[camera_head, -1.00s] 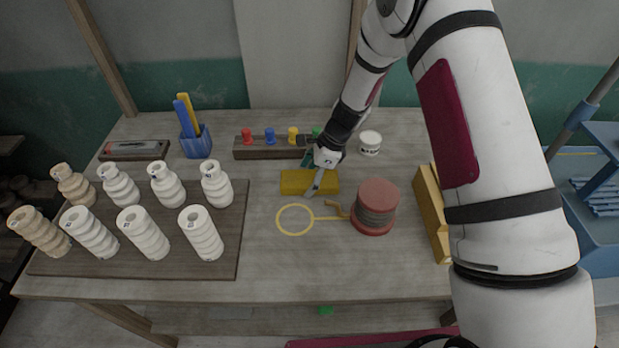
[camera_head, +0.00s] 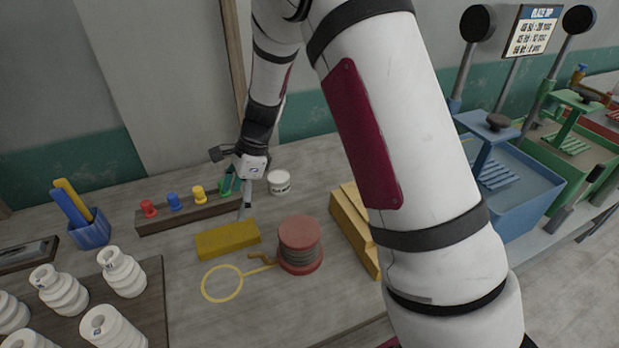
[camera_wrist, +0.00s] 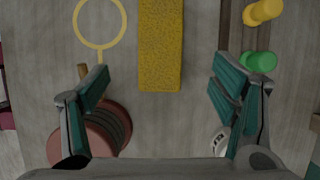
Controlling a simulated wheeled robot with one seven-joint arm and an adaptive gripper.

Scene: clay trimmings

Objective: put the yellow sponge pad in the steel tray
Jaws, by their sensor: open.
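The yellow sponge pad (camera_head: 226,240) lies flat on the wooden table, left of a red-ended spool. It also shows at the top centre of the wrist view (camera_wrist: 160,48). My gripper (camera_head: 240,194) is open and empty near the sponge's far right end, apart from it. In the wrist view the sponge lies ahead of my spread fingers (camera_wrist: 160,85), in line with the gap between them. I cannot make out a steel tray in either view.
The red spool (camera_head: 300,246) and a yellow ring tool (camera_head: 222,284) are close to the sponge. A rack with coloured knobs (camera_head: 190,213), a white tub (camera_head: 279,182) and yellow blocks (camera_head: 354,226) stand around. Blue (camera_head: 510,195) and green (camera_head: 570,165) stations are at right.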

